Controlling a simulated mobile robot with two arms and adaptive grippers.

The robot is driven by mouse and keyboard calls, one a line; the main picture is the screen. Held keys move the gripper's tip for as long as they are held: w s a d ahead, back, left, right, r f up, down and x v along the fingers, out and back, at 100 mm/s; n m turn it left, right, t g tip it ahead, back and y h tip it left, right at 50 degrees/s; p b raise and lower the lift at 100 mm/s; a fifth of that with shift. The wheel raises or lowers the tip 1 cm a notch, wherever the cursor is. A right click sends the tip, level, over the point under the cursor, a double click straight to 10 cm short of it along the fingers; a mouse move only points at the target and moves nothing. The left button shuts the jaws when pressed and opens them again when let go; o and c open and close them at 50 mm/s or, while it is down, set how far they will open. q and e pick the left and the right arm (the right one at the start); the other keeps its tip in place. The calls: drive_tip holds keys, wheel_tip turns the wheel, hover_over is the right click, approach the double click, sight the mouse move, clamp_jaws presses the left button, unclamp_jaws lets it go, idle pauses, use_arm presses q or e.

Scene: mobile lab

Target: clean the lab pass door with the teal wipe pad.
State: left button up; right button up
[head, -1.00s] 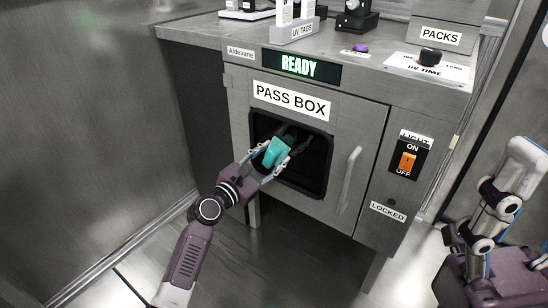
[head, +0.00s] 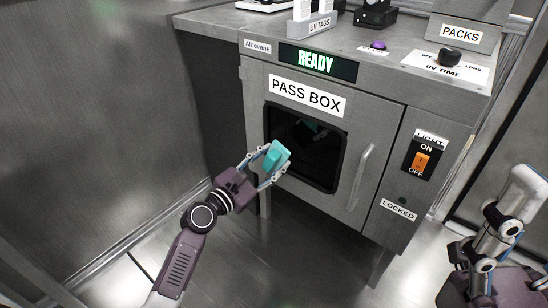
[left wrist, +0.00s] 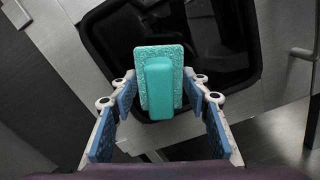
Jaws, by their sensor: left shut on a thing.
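The teal wipe pad (head: 277,157) has a flat textured sheet and a raised block grip; it also shows in the left wrist view (left wrist: 158,85). My left gripper (head: 268,165) is shut on the pad's grip. It holds the pad in front of the lower left edge of the dark window in the pass box door (head: 358,125). I cannot tell whether the pad touches the door. The door looks closed, with a vertical handle (head: 366,165) on its right side.
The READY display (head: 318,62) is above the door. To the right are an orange light switch (head: 421,162) and a LOCKED label (head: 398,211). The counter top holds a purple button (head: 378,45), a UV time knob (head: 449,57) and UV tags (head: 314,25). The floor in front is clear.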

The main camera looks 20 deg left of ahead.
sight(267, 164)
use_arm(q)
drive_tip(key=shift+s, duration=0.1)
drive_tip(key=shift+p+v, duration=0.4)
drive_tip(key=shift+v, duration=1)
